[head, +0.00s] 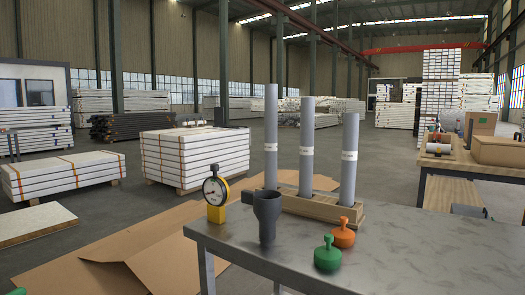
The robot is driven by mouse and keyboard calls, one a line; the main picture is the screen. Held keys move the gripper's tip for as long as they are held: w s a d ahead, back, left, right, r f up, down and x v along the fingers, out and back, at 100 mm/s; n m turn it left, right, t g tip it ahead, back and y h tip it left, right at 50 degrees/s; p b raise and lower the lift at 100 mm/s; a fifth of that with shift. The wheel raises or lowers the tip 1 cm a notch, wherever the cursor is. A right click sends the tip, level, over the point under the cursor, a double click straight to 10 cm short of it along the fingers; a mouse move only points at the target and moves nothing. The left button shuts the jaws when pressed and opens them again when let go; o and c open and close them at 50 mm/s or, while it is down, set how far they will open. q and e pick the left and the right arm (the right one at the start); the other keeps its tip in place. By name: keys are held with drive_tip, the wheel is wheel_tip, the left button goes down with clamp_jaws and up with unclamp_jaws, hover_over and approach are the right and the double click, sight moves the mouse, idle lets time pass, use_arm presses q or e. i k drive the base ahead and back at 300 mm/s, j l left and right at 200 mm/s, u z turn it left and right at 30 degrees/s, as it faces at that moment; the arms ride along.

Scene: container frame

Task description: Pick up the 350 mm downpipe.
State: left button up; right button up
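Three grey downpipes stand upright, side by side, in a wooden rack on a metal table: a left pipe (270,125), a middle pipe (306,130) and a right pipe (349,140). Each has a pale label band whose print is too small to read, so I cannot tell which is the 350 mm one. The left top appears highest in the picture and the right top lowest. Their lower ends are hidden in the wooden rack (343,222).
The table's right part is clear. Another bench (450,164) stands behind right.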

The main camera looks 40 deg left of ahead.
sight(351, 121)
drive_tip(key=j+u, duration=0.2)
drive_tip(key=j, duration=1.9)
drive_tip(key=k, duration=0.1)
